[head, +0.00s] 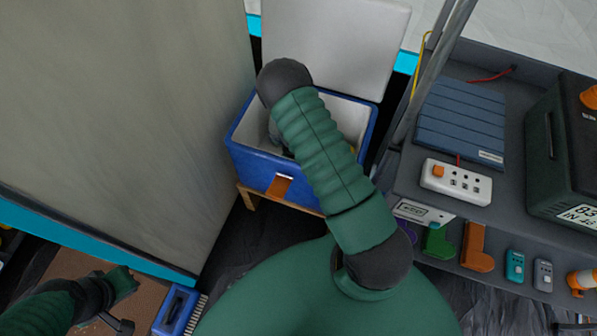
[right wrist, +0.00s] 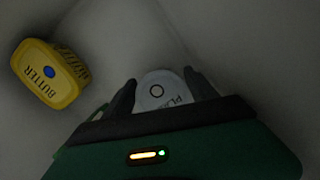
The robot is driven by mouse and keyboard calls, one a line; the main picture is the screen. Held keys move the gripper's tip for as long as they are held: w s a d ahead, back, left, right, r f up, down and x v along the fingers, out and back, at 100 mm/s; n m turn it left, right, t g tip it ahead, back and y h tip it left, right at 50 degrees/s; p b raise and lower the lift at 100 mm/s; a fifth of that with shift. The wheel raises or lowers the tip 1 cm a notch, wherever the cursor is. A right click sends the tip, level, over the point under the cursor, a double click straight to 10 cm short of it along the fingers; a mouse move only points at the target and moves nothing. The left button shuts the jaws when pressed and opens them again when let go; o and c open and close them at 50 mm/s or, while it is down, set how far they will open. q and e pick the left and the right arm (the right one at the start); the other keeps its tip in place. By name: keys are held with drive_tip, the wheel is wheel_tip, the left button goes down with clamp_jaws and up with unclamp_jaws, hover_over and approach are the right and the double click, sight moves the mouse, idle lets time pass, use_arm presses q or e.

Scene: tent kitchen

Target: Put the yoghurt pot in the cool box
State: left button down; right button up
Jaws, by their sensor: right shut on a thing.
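The blue cool box (head: 262,168) stands with its white lid (head: 340,45) raised. My right arm reaches over it and hides much of its inside in the head view. In the right wrist view my right gripper (right wrist: 163,86) is down between pale walls, shut on the yoghurt pot (right wrist: 158,90). The pot has a pale round lid with dark lettering, partly cut off from view. I cannot tell whether the pot touches the floor of the box. My left gripper (head: 118,298) is low at the left edge, away from the box; its jaw opening is unclear.
A yellow butter tub (right wrist: 48,75) lies beside the right gripper, to the left in the wrist view. A tent wall (head: 130,110) rises left of the box. A grey shelf unit (head: 400,170) with a white power strip (head: 455,182) stands close on the right.

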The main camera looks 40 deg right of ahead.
drive_tip(key=shift+f, duration=0.15)
drive_tip(key=o, duration=1.4)
wheel_tip(320, 180, up, 12)
drive_tip(key=w+p, duration=0.1)
drive_tip(key=p, duration=0.4)
drive_tip(key=shift+w, duration=0.2)
drive_tip(key=shift+r, duration=0.2)
